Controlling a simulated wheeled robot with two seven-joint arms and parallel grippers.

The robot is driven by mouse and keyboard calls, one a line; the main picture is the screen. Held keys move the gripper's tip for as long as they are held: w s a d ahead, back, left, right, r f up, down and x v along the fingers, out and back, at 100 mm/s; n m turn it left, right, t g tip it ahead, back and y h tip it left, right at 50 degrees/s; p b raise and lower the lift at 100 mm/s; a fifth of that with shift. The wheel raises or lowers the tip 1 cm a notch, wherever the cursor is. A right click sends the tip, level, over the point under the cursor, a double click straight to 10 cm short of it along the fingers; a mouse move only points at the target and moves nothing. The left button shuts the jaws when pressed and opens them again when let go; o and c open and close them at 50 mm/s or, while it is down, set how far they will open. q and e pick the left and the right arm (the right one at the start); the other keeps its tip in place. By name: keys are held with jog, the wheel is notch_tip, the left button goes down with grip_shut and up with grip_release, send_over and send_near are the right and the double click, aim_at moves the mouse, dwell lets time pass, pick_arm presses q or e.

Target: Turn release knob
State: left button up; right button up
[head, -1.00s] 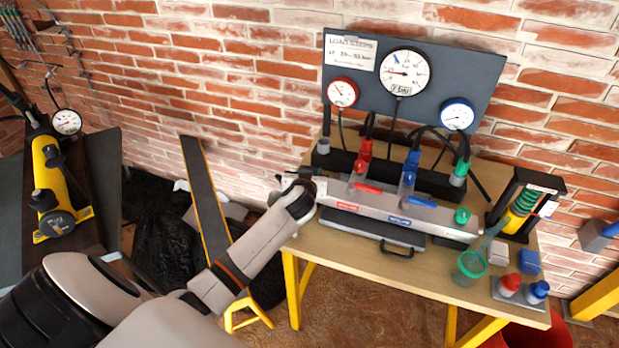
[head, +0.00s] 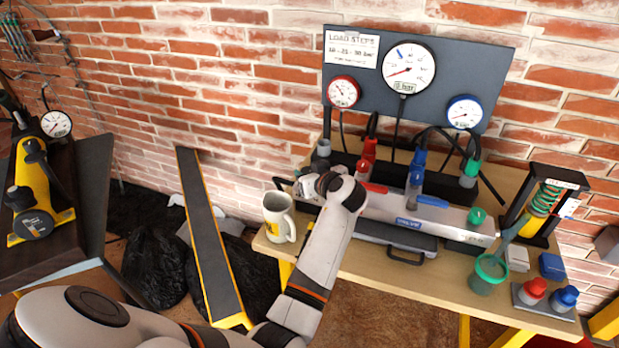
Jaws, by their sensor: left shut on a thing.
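My left gripper (head: 303,187) is at the left end of the long grey valve block (head: 385,208) on the workbench. It is shut on the release knob, which is mostly hidden by the jaws and wrist. The block carries a red lever, a blue lever (head: 432,201) and a green knob (head: 477,216). The large white gauge (head: 408,66) on the dark panel has its needle pointing low left, and its small readout looks like 0 bar. A red-rimmed gauge (head: 343,92) and a blue-rimmed gauge (head: 464,112) flank it. My right gripper is not in view.
A white mug (head: 279,216) stands close to the left of my wrist. A green cup (head: 488,273), red and blue caps (head: 548,294) and a spring stand (head: 543,212) are at the right. A yellow hand pump (head: 37,190) is far left. The brick wall closes the back.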

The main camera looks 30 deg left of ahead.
pick_arm(q)
jog(key=shift+a+r, duration=0.1)
jog(key=shift+r, duration=0.05)
jog(key=o, duration=1)
jog(key=shift+c, duration=0.2)
